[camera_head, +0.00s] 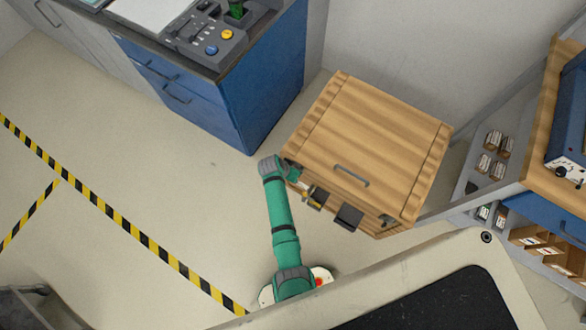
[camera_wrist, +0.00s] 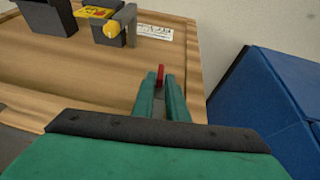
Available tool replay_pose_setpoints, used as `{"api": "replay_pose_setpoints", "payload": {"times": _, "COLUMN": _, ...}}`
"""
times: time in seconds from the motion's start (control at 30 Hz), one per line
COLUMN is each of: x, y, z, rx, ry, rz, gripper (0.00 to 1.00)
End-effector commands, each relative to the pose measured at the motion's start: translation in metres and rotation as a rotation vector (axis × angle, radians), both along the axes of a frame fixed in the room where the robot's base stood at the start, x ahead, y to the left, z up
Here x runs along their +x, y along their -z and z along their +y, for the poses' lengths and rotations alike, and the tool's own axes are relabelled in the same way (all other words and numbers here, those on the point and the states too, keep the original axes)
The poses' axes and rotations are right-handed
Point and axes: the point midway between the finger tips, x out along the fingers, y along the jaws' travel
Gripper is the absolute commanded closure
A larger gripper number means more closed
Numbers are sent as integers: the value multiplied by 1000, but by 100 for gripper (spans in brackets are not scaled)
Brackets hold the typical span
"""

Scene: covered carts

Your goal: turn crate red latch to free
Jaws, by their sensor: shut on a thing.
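The wooden crate (camera_head: 375,140) stands on the floor with a slatted lid and a grey handle (camera_head: 351,175) on top. My gripper (camera_wrist: 161,88) is at the crate's front face, near its left end in the head view. Its two green fingers are shut on the red latch (camera_wrist: 160,74), whose tip shows between them in the wrist view. The crate's front face (camera_wrist: 110,72) fills much of the wrist view. In the head view my arm hides the latch.
A yellow-knobbed fitting (camera_wrist: 111,28) and a dark box (camera_wrist: 45,16) are on the crate face. A blue cabinet (camera_head: 262,85) stands behind left of the crate. A wooden-topped shelf unit (camera_head: 548,130) is at the right. Open floor (camera_head: 170,180) lies left of my arm.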

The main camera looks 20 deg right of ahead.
Motion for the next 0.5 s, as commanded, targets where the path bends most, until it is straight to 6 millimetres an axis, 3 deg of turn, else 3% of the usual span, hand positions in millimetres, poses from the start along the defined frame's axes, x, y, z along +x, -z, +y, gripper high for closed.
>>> {"api": "replay_pose_setpoints", "payload": {"times": 0.5, "x": 9, "y": 4, "z": 6, "rx": -230, "ry": 2, "rz": 296, "gripper": 100}}
